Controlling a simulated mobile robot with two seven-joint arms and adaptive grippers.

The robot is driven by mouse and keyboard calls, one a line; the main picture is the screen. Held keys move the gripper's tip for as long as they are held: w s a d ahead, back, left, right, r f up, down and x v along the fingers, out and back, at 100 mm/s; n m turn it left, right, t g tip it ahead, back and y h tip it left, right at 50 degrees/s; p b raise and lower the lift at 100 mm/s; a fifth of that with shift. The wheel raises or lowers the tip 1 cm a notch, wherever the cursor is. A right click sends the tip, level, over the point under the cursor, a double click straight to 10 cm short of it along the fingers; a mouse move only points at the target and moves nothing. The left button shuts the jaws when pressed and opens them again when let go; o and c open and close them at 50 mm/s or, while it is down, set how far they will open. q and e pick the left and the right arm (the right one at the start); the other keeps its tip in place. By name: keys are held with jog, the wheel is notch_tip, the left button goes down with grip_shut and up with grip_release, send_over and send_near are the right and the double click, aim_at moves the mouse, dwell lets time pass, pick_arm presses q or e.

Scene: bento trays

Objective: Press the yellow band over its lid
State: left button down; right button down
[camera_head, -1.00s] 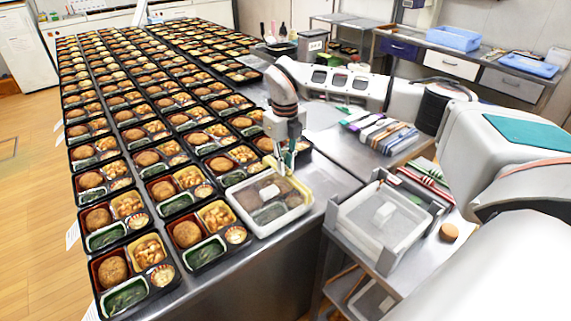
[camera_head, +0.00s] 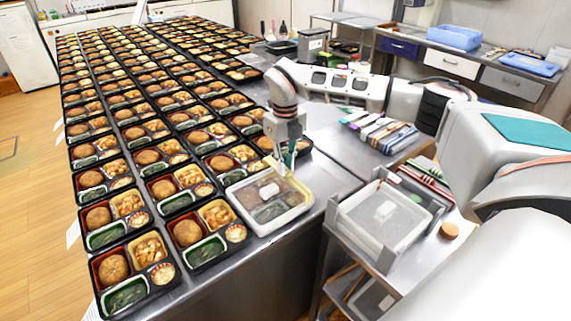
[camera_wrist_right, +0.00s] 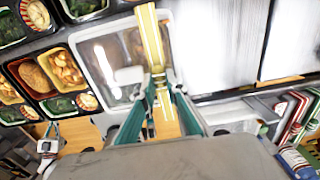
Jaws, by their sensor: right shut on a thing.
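The lidded bento tray (camera_head: 250,227) sits at the near right corner of the rows, with a clear lid (camera_head: 262,206) over its food and a white label on the lid. It also shows in the wrist view (camera_wrist_right: 101,62). The yellow band (camera_wrist_right: 150,38) runs over the lid's edge in the wrist view and passes between my fingers. My right gripper (camera_head: 288,168) points down at the tray's back right edge; its teal fingers (camera_wrist_right: 159,88) are shut on the band. A small pale part at the wrist view's lower left may be my left gripper (camera_wrist_right: 50,138); its fingers are unclear.
Rows of open filled bento trays (camera_head: 130,210) cover the table to the left. A grey crate (camera_head: 350,232) with clear lids stands on a cart at right. Packets (camera_head: 380,132) lie on the steel surface behind. Bare steel lies in front of the lidded tray.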

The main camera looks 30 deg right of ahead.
jog(key=shift+f, duration=0.1)
jog(key=shift+f, duration=0.1)
jog(key=shift+f, duration=0.35)
jog(key=shift+f, duration=0.55)
jog(key=shift+f+b, duration=0.3)
jog(key=shift+f, duration=0.1)
dwell(0.6)
jog(key=shift+f, duration=0.15)
